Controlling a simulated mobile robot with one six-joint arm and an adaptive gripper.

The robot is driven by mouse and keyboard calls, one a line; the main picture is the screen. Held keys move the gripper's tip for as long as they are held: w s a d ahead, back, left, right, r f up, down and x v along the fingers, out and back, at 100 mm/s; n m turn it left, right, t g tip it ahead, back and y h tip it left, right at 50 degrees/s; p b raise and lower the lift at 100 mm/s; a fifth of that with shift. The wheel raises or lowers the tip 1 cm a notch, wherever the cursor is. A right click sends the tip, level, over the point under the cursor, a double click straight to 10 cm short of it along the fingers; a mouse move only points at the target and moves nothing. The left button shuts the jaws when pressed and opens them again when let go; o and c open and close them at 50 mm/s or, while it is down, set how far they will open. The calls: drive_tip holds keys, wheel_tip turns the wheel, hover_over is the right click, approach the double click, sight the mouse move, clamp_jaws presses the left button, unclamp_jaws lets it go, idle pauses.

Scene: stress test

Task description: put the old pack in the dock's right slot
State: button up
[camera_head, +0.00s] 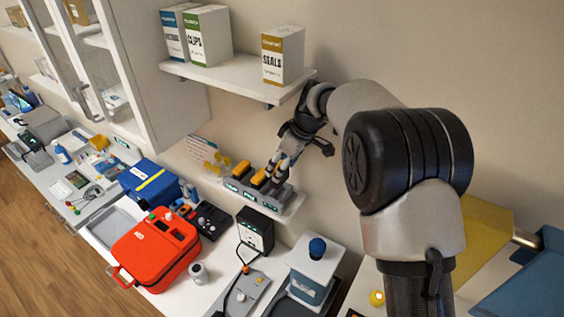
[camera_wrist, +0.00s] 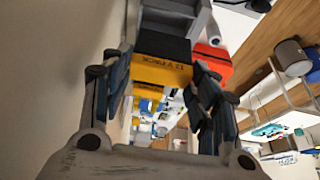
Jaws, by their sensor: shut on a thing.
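The grey dock (camera_head: 283,201) sits on a small wall ledge in the head view, with small lit labels along its front. Two yellow-and-black packs show in it, a left one (camera_head: 240,169) and one beside it (camera_head: 259,178). My gripper (camera_head: 276,170) is at the dock's right end, pointing down. In the wrist view a yellow pack with a black end, marked "12 V PACK" (camera_wrist: 162,70), lies between the fingers of my gripper (camera_wrist: 161,72). My gripper is shut on this pack. The fingers hide much of it in the head view, so I cannot tell how deep it sits.
A shelf with boxes (camera_head: 283,54) is above the dock. An orange-red case (camera_head: 152,250), a blue bag (camera_head: 149,184) and a black charger box (camera_head: 255,231) stand on the counter below. A white device with a blue knob (camera_head: 317,262) is nearer. A yellow panel (camera_head: 484,232) is at right.

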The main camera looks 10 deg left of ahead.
sight(284, 179)
wheel_tip(284, 179, down, 2)
drive_tip(key=shift+w+f+b, duration=0.15)
drive_tip(key=shift+f+b, duration=0.05)
drive_tip(key=shift+b, duration=0.3)
drive_tip(key=shift+r, duration=0.2)
drive_tip(key=shift+b, duration=0.35)
idle(0.9)
drive_tip(key=shift+f+b, duration=2)
drive_tip(key=shift+f, duration=0.3)
drive_tip(key=o, duration=1.4)
drive_tip(key=shift+d, duration=0.1)
